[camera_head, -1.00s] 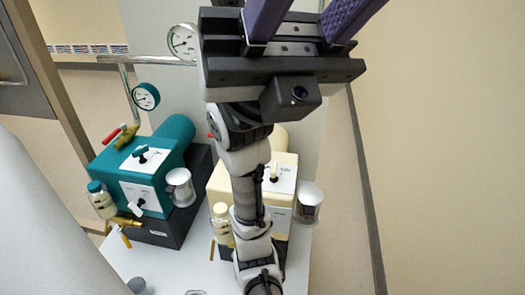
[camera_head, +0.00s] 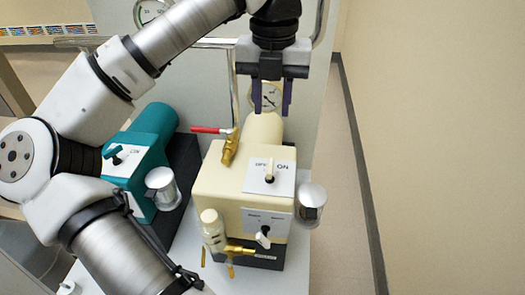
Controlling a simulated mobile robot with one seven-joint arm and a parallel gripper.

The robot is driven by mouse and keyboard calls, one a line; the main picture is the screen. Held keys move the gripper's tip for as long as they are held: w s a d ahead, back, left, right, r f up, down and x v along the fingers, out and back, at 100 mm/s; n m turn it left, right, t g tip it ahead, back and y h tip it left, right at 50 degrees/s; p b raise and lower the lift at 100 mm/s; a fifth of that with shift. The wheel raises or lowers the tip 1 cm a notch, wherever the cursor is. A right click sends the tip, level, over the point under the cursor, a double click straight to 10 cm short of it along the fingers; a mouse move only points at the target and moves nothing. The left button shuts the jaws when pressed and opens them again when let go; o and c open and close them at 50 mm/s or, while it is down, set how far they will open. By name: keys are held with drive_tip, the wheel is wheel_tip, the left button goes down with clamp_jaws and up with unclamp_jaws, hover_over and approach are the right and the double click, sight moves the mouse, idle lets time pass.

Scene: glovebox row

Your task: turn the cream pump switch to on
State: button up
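The cream pump (camera_head: 218,185) stands on the bench in the middle of the view. On its sloped top is a white switch plate (camera_head: 284,184), with OFF at the left and ON at the right. The pale switch lever (camera_head: 270,170) rises from the plate between the labels; I cannot tell which setting it is at. My gripper (camera_head: 271,112) hangs above and behind the switch, fingers pointing down. Its two purple fingers are apart, with nothing between them, and a gauge shows behind them. The fingers are clear of the lever.
A brass valve with a red handle (camera_head: 208,130) stands left of the switch. A lower selector knob (camera_head: 263,238) is on the pump front. A metal-capped jar (camera_head: 311,196) is at right, a cream-capped bottle (camera_head: 211,226) at left. The teal pump (camera_head: 150,135) stands further left.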

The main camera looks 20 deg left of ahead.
sight(271, 162)
wheel_tip(271, 162, down, 14)
drive_tip(key=shift+d+r+p, duration=0.1)
drive_tip(key=shift+r+p, duration=0.1)
drive_tip(key=shift+p, duration=0.8)
clamp_jaws()
